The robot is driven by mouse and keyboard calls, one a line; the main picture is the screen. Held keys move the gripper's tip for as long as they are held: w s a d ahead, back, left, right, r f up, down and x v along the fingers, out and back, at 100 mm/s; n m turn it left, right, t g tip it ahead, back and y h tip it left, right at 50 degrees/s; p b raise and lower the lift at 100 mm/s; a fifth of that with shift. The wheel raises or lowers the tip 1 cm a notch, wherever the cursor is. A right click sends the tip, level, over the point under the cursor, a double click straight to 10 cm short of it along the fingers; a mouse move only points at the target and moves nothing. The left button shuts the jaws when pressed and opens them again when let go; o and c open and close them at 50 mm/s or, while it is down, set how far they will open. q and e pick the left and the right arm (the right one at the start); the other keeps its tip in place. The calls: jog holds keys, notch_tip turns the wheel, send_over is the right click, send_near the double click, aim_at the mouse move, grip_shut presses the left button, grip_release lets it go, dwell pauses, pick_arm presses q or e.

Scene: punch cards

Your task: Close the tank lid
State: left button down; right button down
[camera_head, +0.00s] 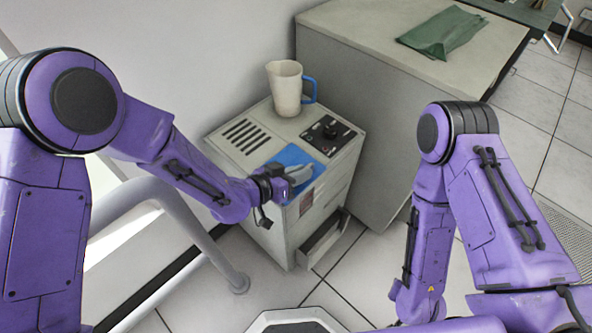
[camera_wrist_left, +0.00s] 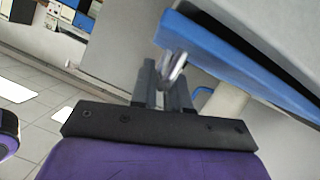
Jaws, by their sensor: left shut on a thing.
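The blue tank lid (camera_head: 291,155) is at the front of the top of a pale grey machine (camera_head: 320,214). In the left wrist view the lid's blue edge (camera_wrist_left: 225,52) runs diagonally beside the grey machine body. My left gripper (camera_head: 290,182) is at the lid's front. In the wrist view its fingers (camera_wrist_left: 165,88) are shut on a shiny metal handle (camera_wrist_left: 174,66) at the lid's edge. I cannot tell exactly how far the lid is tilted. My right arm shows at the right, but its gripper is out of view.
A cream jug (camera_head: 285,98) with a blue handle stands on the machine's back, behind the vent slots. A black control panel (camera_head: 328,135) is right of the lid. A grey counter (camera_head: 400,45) with a green cloth (camera_head: 441,32) stands beside it. A grey rail (camera_head: 190,225) curves below my left arm.

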pick_arm(q)
jog(key=shift+s+d+f, duration=0.1)
jog(key=shift+s+f, duration=0.1)
jog(key=shift+f, duration=0.15)
jog(key=c, duration=1.2)
grip_release()
jog(key=shift+w, duration=0.1)
jog(key=shift+a+r, duration=0.15)
jog(key=shift+a, duration=0.1)
jog(key=v, duration=1)
